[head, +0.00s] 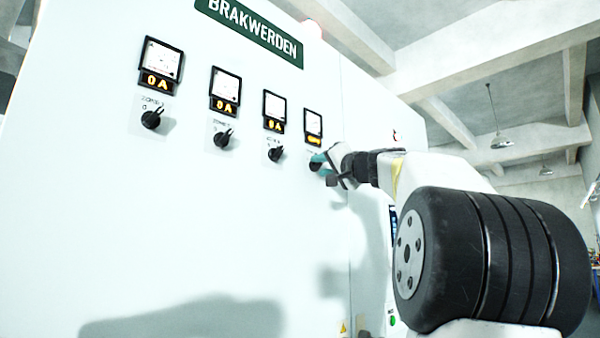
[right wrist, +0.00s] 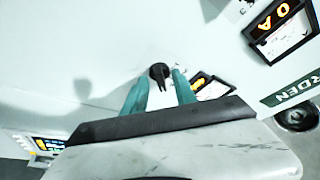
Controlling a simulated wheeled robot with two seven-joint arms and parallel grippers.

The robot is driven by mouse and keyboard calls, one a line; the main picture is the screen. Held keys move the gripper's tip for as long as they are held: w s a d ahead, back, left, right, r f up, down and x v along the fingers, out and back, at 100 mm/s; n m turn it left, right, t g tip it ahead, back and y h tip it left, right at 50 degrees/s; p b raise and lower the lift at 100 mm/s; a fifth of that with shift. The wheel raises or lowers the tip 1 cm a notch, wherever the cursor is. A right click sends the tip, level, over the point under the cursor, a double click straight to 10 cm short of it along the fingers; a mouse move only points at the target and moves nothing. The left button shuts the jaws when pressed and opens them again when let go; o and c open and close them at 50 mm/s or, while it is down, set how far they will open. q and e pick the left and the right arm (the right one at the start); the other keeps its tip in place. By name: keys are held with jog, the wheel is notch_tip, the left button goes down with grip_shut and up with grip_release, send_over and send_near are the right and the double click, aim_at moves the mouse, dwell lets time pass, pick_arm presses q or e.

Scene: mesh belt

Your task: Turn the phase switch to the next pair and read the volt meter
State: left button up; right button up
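The rightmost rotary switch (head: 315,166) is a black knob on the white cabinet front, below the rightmost meter (head: 313,122). The meter's amber display is too small to read. My right gripper (head: 322,162) is at this switch. In the right wrist view the black knob (right wrist: 158,72) sits between the teal fingertips of my right gripper (right wrist: 160,80), with a gap visible beside it, so the fingers look open around it. Part of the meter (right wrist: 212,88) shows behind the right finger. My left gripper is not in view.
Three more meters (head: 161,63) (head: 225,90) (head: 274,110) read 0 A, each above a black switch (head: 151,119) (head: 222,138) (head: 275,154). A green BRAKWERDEN sign (head: 250,30) is above them. A green button (head: 392,321) is low on the right.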

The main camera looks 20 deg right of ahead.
jog(key=v, duration=0.7)
jog(key=shift+s+f, duration=0.15)
jog(key=shift+s, duration=0.25)
dwell(0.3)
jog(key=s+a+f+n+g+y, duration=0.1)
jog(key=a+f+n+g, duration=0.15)
jog(key=a+f, duration=0.55)
jog(key=s+a+f+n+g+y, duration=0.15)
jog(key=a+f+g, duration=0.25)
jog(key=f, duration=0.7)
jog(key=s+a+f+n+g+y, duration=0.1)
jog(key=s+a+f+g, duration=0.15)
jog(key=a+f, duration=0.55)
jog(key=s+f+n+g+h, duration=0.1)
jog(key=s+f, duration=0.3)
jog(key=f, duration=0.4)
jog(key=s+a+f+n+g+h, duration=0.1)
jog(key=s+f, duration=0.3)
jog(key=f, duration=0.4)
jog(key=s+f+n+g+h, duration=0.1)
jog(key=s+f+n+g, duration=0.1)
jog(key=f, duration=0.6)
jog(key=shift+s+a+f+g, duration=0.2)
jog(key=shift+s+a+g, duration=0.2)
jog(key=shift+s+g, duration=0.6)
jog(key=shift+s+d+h, duration=0.1)
jog(key=shift+s+h, duration=0.1)
jog(key=shift+h, duration=0.05)
